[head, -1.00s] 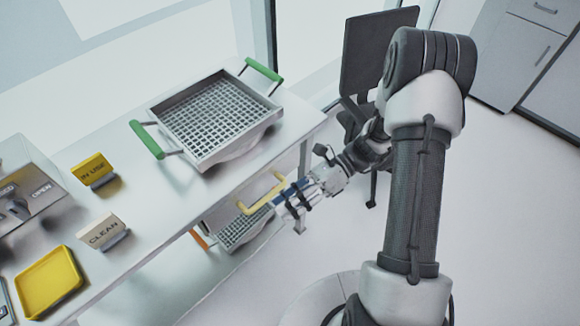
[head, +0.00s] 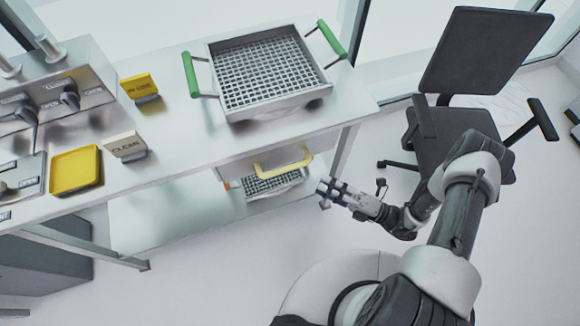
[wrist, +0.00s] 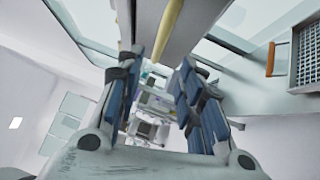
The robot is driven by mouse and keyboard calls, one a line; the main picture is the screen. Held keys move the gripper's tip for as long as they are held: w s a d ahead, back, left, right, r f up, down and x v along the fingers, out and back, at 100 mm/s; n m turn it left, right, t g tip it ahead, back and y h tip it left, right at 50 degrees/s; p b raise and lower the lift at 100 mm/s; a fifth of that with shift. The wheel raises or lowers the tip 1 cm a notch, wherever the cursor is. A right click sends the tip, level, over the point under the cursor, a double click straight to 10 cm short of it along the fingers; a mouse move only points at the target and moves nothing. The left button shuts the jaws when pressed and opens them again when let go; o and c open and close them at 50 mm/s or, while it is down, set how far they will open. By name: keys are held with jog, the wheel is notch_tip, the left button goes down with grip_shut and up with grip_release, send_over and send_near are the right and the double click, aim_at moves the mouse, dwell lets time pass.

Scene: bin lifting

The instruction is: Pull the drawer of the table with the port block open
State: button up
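The table (head: 180,120) has a yellow bar handle (head: 283,163) under its front edge, on a drawer front (head: 240,167) that looks closed. In the wrist view the yellow handle (wrist: 171,25) runs along a pale panel (wrist: 203,14), beyond the fingertips. My gripper (head: 325,192) is in front of the table, right of and below the handle in the head view, apart from it. In the wrist view my gripper (wrist: 160,70) has its fingers spread with nothing held between them. A steel block with levers (head: 85,88), perhaps the port block, stands at the table's left.
A sieve tray (head: 222,56) with green handles stands on the tabletop. Another sieve (head: 275,183) sits below. Yellow and white signs (head: 139,86) and a yellow tray (head: 76,170) are further left. A dark office chair (head: 470,60) stands right of the table. The floor in front is clear.

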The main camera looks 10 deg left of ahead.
aim_at(289, 168)
jog(key=b+x, duration=0.1)
jog(key=x, duration=1.1)
jog(key=shift+a+r, duration=0.1)
jog(key=shift+a, duration=0.3)
jog(key=shift+c, duration=0.5)
grip_shut()
